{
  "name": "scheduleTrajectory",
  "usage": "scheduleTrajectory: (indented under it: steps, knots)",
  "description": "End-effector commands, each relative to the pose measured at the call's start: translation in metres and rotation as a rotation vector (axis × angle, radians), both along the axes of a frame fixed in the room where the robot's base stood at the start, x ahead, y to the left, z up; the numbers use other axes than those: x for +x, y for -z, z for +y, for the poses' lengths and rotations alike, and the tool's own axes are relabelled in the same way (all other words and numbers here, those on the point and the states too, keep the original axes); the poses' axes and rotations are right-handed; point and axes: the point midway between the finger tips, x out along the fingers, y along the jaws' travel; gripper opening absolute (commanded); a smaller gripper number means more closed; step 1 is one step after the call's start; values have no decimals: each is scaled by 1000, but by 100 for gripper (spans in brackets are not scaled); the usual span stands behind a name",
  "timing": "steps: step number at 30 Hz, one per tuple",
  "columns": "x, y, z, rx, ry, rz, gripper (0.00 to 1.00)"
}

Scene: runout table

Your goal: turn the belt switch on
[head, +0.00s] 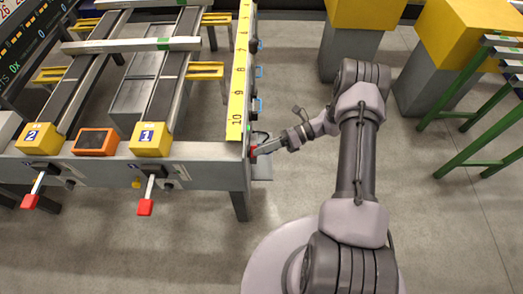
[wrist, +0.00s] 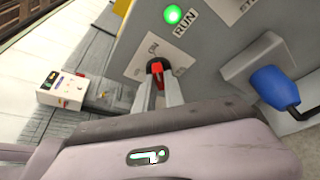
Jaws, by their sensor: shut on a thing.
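The belt switch (wrist: 157,68) is a small red lever on a white label plate (wrist: 133,68) on a grey panel in the wrist view. Lettering that looks like "ON" shows just above it. My gripper (wrist: 159,82) has its two grey fingers closed around the red lever. A round green lamp (wrist: 173,14) beside the word RUN looks lit. The fingers hide the lower part of the switch.
A blue-capped handle (wrist: 275,88) sticks out right of the switch. A white box (wrist: 62,90) with a small display lies left. Two red-tipped levers (head: 145,207) hang from the table front (head: 208,176). Yellow-topped blocks (head: 458,35) and a green rack (head: 470,150) stand right; floor between is open.

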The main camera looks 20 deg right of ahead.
Motion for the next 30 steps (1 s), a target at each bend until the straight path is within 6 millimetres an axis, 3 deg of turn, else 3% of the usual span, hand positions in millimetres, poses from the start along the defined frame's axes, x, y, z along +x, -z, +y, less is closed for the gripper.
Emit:
scheduleTrajectory:
  steps: [18,19,22,30]
  knots:
    - [0,0,0,13,1,37,0]
    - [0,0,0,13,1,37,17]
    - [0,0,0,13,0,36,35]
    - [0,0,0,12,1,36,35]
